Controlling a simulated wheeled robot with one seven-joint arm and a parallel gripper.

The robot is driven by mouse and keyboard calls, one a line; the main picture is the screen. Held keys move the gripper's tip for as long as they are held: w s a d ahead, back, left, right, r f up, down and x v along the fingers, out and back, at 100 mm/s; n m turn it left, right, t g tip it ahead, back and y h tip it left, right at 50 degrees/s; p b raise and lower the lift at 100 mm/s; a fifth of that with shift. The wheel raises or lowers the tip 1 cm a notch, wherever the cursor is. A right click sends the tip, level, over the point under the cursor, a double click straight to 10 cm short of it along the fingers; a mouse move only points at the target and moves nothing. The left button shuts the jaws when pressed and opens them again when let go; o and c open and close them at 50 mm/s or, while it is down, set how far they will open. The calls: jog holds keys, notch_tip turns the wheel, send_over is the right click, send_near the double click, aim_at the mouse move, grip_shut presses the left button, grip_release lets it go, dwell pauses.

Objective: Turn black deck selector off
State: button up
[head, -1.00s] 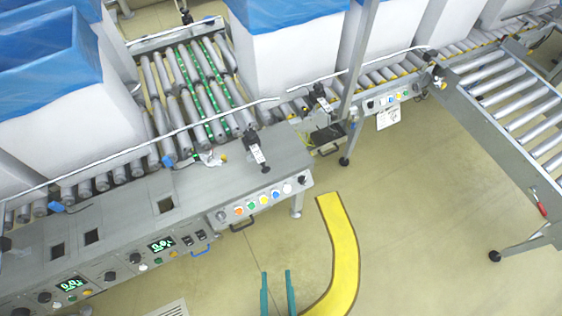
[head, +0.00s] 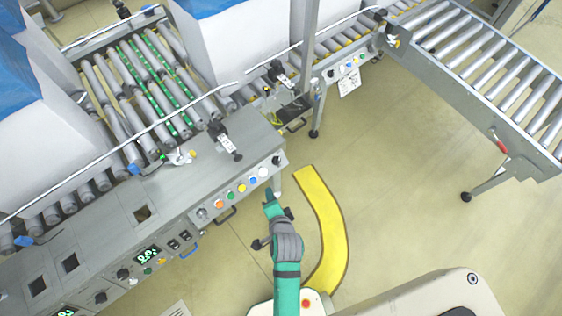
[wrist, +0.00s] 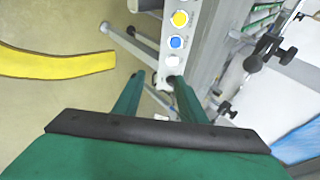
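A small black selector (head: 276,160) sits at the right end of the sloped control panel (head: 208,223) in the head view, beyond the white button. My gripper (head: 270,202) has green fingers and is in front of the panel's right end, over the floor side, apart from the selector. In the wrist view my gripper (wrist: 158,77) has its two fingers spread with a gap between them and nothing held. The panel's end lies just ahead of the right finger there. The selector cannot be made out clearly in that view, and its setting is too small to read.
Orange (head: 219,204), green, yellow, blue and white (head: 263,172) buttons line the panel. A roller conveyor (head: 490,70) stands at the right. Open floor with a yellow curved strip (head: 325,225) lies in front.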

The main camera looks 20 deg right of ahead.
aim_at(278, 160)
jog(key=w+d+r+m+g+y, duration=0.2)
jog(key=w+d+r+m+g, duration=0.1)
jog(key=w+d+m, duration=0.6)
jog(key=shift+n, duration=0.9)
jog(key=x, duration=0.6)
jog(key=w+x, duration=0.1)
jog(key=x, duration=0.3)
jog(key=shift+a+r, duration=0.25)
jog(key=shift+w+f, duration=0.25)
jog(key=shift+w, duration=0.3)
jog(key=shift+s, duration=0.2)
jog(key=c, duration=0.8)
jog(key=shift+s+t, duration=0.15)
jog(key=shift+t, duration=0.15)
jog(key=shift+s, duration=0.1)
